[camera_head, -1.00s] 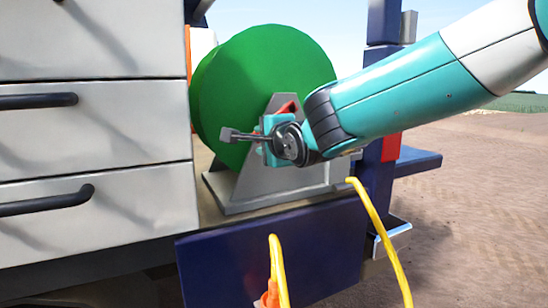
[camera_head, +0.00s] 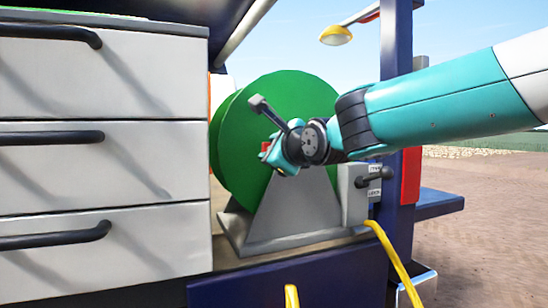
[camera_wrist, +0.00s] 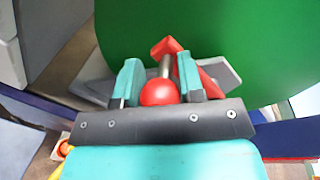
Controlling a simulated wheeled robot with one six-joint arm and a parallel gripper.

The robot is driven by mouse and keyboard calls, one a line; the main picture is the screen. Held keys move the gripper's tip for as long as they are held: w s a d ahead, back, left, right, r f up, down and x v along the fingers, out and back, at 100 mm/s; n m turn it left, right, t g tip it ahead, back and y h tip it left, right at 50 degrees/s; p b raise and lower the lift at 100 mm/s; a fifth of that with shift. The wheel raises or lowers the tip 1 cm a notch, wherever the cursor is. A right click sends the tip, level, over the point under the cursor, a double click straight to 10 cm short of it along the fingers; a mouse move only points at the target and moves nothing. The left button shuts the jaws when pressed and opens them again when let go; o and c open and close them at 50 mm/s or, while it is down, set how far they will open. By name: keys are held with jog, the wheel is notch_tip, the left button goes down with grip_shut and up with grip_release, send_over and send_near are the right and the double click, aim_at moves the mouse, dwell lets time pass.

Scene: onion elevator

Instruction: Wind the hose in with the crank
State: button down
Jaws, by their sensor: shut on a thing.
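The crank has a red arm (camera_wrist: 205,82) and a red ball knob (camera_wrist: 160,93) on a short grey shaft, seen in the wrist view. My gripper (camera_wrist: 160,78) is shut on the crank knob, one teal finger on each side. In the head view my gripper (camera_head: 279,153) is in front of the green reel (camera_head: 240,150) and hides most of the crank. A bit of red crank (camera_head: 266,147) shows beside it. The reel sits on a grey stand (camera_head: 290,215). The yellow hose (camera_head: 392,258) hangs down at the right of the stand.
A grey box with a black lever (camera_head: 375,175) stands right of the reel stand. White drawers with black handles (camera_head: 100,165) fill the left. A dark blue post (camera_head: 398,60) and a yellow lamp (camera_head: 336,36) are on the right. Open ground lies beyond.

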jog(key=shift+d+r, duration=0.1)
jog(key=shift+r, duration=0.05)
jog(key=c, duration=0.7)
grip_release()
jog(key=shift+c, duration=0.2)
jog(key=v, duration=1.7)
jog(key=shift+s+p, duration=0.15)
jog(key=shift+p, duration=0.15)
